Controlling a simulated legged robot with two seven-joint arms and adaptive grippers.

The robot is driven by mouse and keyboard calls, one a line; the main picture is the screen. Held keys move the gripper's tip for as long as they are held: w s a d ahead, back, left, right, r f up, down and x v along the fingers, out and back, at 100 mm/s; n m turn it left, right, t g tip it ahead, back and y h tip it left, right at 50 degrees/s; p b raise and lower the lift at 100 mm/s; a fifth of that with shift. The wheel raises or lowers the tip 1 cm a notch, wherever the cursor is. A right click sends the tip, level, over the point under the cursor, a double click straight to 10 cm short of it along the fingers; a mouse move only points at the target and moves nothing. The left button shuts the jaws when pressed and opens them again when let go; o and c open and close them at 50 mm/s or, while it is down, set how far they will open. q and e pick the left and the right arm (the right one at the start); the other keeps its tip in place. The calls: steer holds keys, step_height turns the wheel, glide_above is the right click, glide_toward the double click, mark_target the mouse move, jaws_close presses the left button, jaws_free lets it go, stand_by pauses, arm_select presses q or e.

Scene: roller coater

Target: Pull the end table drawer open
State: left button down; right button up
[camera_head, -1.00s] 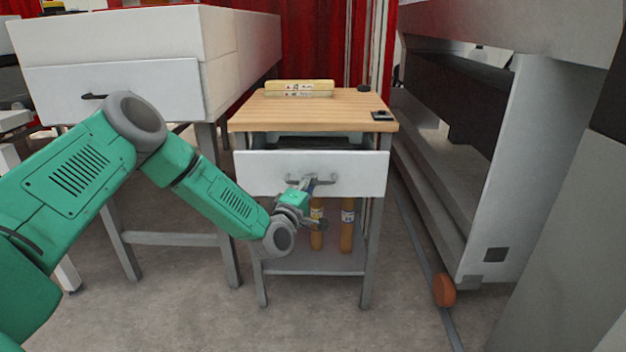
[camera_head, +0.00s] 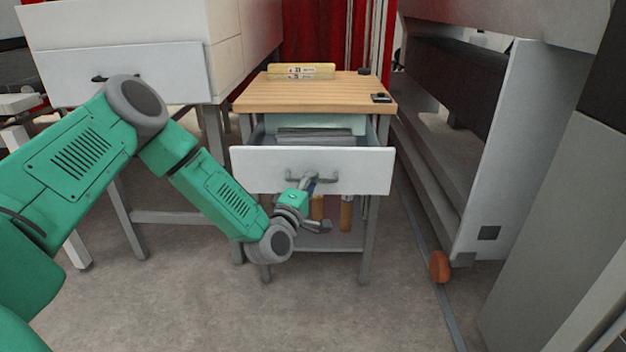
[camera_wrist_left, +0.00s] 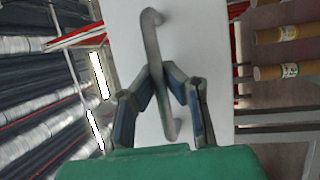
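The end table (camera_head: 318,93) has a light wooden top and grey legs. Its white drawer (camera_head: 255,170) stands partly open, and its inside shows behind the front panel. The grey bar handle (camera_head: 330,177) is on the middle of the drawer front. My left gripper (camera_head: 309,182) is at the handle, reaching in from below left. In the left wrist view its two fingers (camera_wrist_left: 160,74) close in around the handle (camera_wrist_left: 153,40), which runs between the tips. The white drawer front (camera_wrist_left: 200,40) lies behind them. My right gripper is in neither view.
Yellow boxes (camera_head: 301,71) and a small black item (camera_head: 381,98) sit on the tabletop. Orange-brown cylinders (camera_head: 346,214) stand beneath the drawer. A white cabinet (camera_head: 130,70) is at left, a large grey machine (camera_head: 505,150) at right. The floor in front is clear.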

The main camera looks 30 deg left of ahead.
arm_select(q)
steer(key=c, duration=1.6)
jaws_free()
steer(key=shift+s+a+f, duration=0.1)
steer(key=shift+a+f, duration=0.05)
steer(key=shift+f, duration=0.15)
steer(key=shift+a, duration=0.1)
steer(key=shift+r, duration=0.1)
steer(key=shift+s, duration=0.3)
steer(key=v, duration=1.1)
steer(key=shift+s, duration=0.1)
